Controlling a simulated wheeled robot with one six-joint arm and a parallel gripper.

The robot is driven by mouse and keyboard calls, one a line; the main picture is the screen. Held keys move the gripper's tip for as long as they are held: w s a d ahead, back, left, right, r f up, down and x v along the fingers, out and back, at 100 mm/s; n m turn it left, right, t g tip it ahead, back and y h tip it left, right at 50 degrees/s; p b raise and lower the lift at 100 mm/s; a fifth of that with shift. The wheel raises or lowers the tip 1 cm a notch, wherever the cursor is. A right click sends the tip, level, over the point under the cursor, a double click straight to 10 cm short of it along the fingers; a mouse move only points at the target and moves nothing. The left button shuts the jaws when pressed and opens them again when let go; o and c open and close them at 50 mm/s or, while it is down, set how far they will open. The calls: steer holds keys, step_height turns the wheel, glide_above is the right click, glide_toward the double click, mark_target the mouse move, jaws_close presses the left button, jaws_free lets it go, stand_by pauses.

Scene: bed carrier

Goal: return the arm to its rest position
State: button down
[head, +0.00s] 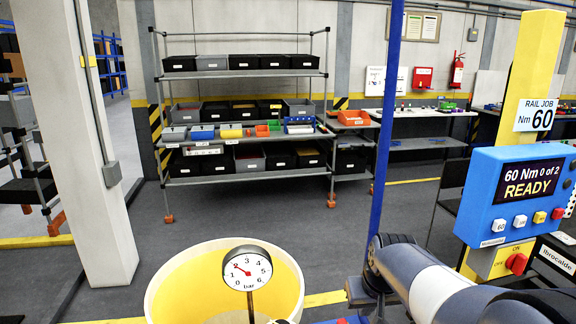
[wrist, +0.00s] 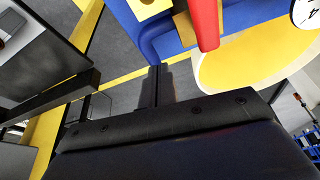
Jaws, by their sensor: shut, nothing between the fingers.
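My gripper (wrist: 158,88) shows in the wrist view as two dark fingers close together, with nothing between them. Its dark body fills the bottom of that view. My arm (head: 432,285), in grey and white links, reaches in from the lower right of the head view. I cannot clearly make out the gripper in the head view.
A blue post (head: 385,140) rises beside my arm. The blue control box (head: 515,195) reads "60 Nm 0 of 2 READY". A red bar (wrist: 206,22) is near my fingers.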

steer(key=shift+w+n, duration=0.25)
steer(key=shift+n, duration=0.15)
steer(key=shift+s, duration=0.1)
stand_by(0.4)
